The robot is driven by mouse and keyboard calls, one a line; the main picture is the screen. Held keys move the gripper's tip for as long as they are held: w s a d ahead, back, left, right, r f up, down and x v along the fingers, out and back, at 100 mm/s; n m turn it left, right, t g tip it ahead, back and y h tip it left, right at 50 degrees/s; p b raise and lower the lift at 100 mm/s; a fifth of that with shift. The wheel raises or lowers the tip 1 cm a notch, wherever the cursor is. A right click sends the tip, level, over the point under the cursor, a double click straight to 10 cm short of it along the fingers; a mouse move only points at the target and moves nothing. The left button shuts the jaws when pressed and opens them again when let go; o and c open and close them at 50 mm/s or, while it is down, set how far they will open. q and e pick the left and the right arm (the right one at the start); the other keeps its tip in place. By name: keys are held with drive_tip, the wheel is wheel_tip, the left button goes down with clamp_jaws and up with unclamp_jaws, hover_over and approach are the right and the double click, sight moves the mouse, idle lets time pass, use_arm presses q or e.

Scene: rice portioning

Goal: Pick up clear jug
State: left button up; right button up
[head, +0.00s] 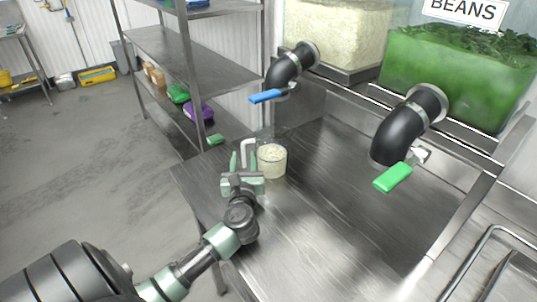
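The clear jug (271,161) stands upright on the steel counter near its left end, with white rice inside. Its pale handle (248,147) faces left, toward my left gripper (246,164). The pale green fingers of my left gripper are at the handle, one on its left with a small gap; the other is hard to make out beside the jug. The gripper looks open around or beside the handle, not clearly touching it. My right gripper is not in view.
A spout with a blue lever (265,96) hangs behind the jug, under a clear rice bin (338,30). A spout with a green lever (393,177) hangs to the right, under the green beans bin (455,75). The counter (335,215) is bare right of the jug. Metal shelves (150,50) stand behind left.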

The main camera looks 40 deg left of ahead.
use_arm(q)
clamp_jaws()
drive_tip(key=shift+r, duration=0.1)
idle(1.2)
